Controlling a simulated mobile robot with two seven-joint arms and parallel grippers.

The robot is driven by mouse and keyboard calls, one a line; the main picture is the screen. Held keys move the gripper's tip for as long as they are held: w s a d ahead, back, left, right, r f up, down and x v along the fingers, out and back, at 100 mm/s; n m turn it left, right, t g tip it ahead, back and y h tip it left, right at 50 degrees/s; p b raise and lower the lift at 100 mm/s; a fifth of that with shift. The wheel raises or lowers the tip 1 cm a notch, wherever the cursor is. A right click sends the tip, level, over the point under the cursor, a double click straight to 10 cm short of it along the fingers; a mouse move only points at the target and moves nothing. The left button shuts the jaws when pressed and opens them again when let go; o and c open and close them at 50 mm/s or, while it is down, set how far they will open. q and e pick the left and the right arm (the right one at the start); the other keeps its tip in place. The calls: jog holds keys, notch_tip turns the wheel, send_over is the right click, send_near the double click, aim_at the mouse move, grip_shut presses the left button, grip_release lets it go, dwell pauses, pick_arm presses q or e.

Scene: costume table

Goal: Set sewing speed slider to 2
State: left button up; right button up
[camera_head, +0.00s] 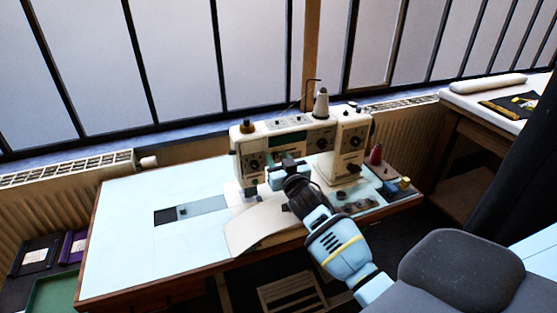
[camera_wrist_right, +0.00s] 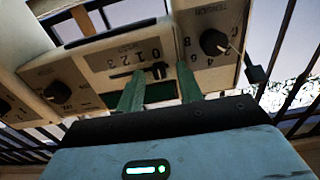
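The cream sewing machine (camera_head: 300,137) stands on the light blue table. In the right wrist view its front panel shows tilted, with a dark speed slider (camera_wrist_right: 155,71) in a slot beside a row of numbers (camera_wrist_right: 132,58) that includes 0, 1, 2 and 3. The slider's knob appears near the right end of that row; its exact setting is too small to read. My right gripper (camera_wrist_right: 160,70) is open, its two green fingers apart at the panel, with the slider between or just behind the tips. Contact cannot be told. The head view shows the right gripper (camera_head: 289,165) before the machine. My left gripper is out of view.
A tension dial (camera_wrist_right: 215,42) sits right of the fingers, and another dial (camera_wrist_right: 57,92) lies to the left. A red thread spool (camera_head: 376,155) stands at the table's right end. The table's left part (camera_head: 125,225) is clear. Windows and a radiator are behind.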

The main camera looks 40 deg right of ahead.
aim_at(286, 150)
grip_shut()
jog(key=d, duration=0.2)
jog(key=s+d, duration=0.1)
jog(key=d, duration=0.1)
jog(key=shift+p, duration=0.35)
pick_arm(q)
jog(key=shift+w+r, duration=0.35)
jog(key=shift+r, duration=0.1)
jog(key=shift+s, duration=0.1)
pick_arm(e)
grip_release()
jog(key=shift+a, duration=0.1)
